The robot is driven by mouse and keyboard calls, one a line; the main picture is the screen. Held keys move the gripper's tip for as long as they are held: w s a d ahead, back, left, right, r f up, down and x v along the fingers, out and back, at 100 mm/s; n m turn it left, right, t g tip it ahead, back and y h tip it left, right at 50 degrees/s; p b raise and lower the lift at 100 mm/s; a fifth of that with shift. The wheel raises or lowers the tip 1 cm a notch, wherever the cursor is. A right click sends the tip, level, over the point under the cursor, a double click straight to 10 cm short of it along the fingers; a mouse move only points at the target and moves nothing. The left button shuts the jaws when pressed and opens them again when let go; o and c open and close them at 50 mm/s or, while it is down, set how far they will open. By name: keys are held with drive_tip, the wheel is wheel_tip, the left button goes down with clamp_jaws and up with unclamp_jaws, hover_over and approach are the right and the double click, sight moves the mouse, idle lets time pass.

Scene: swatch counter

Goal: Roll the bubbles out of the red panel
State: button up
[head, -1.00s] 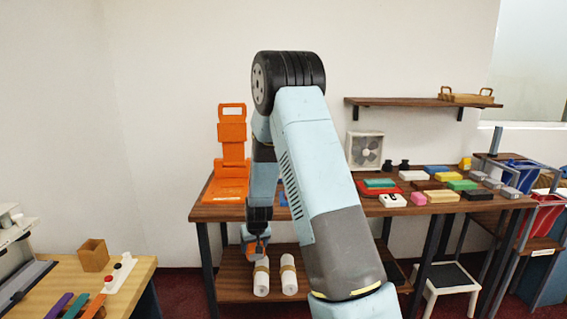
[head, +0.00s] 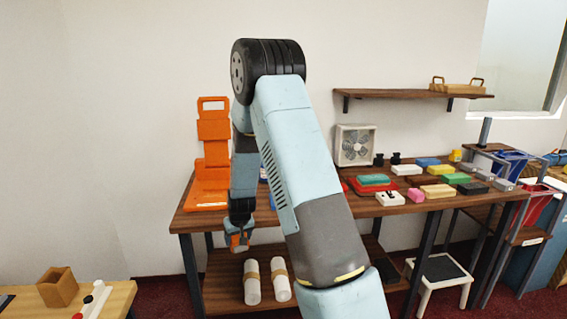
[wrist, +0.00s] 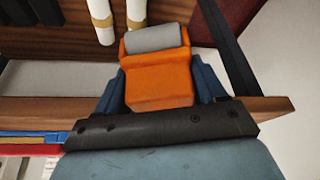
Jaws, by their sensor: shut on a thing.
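My gripper (head: 240,240) hangs at the front edge of the long wooden table, a little above the lower shelf. In the wrist view my gripper (wrist: 160,90) is shut on an orange roller tool (wrist: 158,82) with a grey cylinder (wrist: 153,38) at its far end. A red flat piece (head: 366,188) lies on the table right of my arm, with a teal block on it. I cannot tell whether it is the red panel. A red strip (wrist: 30,149) shows at the lower left of the wrist view. No bubbles can be made out.
An orange stand (head: 212,160) stands at the table's left end. Several coloured blocks and a white fan (head: 355,146) are on the table. A wooden box (head: 57,287) sits lower left.

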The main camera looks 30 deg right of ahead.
drive_tip(key=shift+a, duration=0.3)
drive_tip(key=shift+d, duration=0.1)
